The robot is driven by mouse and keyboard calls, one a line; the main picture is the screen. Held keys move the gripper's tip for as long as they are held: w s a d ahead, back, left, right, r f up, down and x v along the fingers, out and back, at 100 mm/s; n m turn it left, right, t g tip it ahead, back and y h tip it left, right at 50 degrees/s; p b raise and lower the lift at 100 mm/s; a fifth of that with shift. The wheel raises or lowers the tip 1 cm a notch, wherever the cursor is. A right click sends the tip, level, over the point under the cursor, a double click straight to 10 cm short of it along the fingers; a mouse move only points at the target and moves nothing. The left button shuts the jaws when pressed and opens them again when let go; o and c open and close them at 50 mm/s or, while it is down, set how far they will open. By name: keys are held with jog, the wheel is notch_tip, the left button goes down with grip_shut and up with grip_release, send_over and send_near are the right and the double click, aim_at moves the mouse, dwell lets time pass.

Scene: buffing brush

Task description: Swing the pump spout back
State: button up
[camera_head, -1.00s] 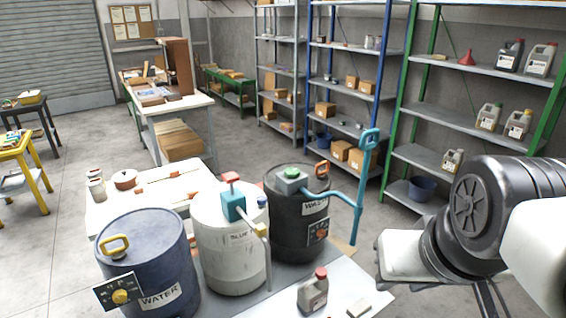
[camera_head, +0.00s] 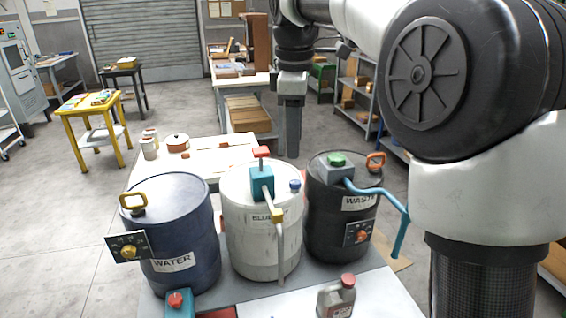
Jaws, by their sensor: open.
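Three drums stand in a row on a grey bench. The white middle drum (camera_head: 240,235) carries a teal pump (camera_head: 262,182) with a red top. Its pale spout (camera_head: 281,250) runs from a yellow joint down the drum's front. The black WASTE drum (camera_head: 325,225) has a grey pump head with a green knob (camera_head: 336,160). Its blue spout (camera_head: 378,194) reaches right and bends down beyond the drum. My arm may hide part of it. My gripper (camera_head: 293,150) points down above and behind the white and black drums, apart from both pumps. It is open and looks empty; its finger gap is unclear.
The blue WATER drum (camera_head: 175,240) stands left with a yellow handle and dial plate. A grey bottle (camera_head: 337,298) with a red cap stands in front. An orange handle (camera_head: 376,160) sits on the black drum. My arm covers the right side.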

jog(key=w+a+f+n+g+b, duration=0.1)
jog(key=w+a+f+n+b, duration=0.1)
jog(key=w+a+f+n, duration=0.3)
jog(key=b, duration=0.4)
send_near(277, 211)
jog(key=shift+m, duration=0.3)
notch_tip(277, 211, down, 9)
jog(key=shift+d+r, duration=0.1)
jog(key=shift+w, duration=0.1)
grip_shut()
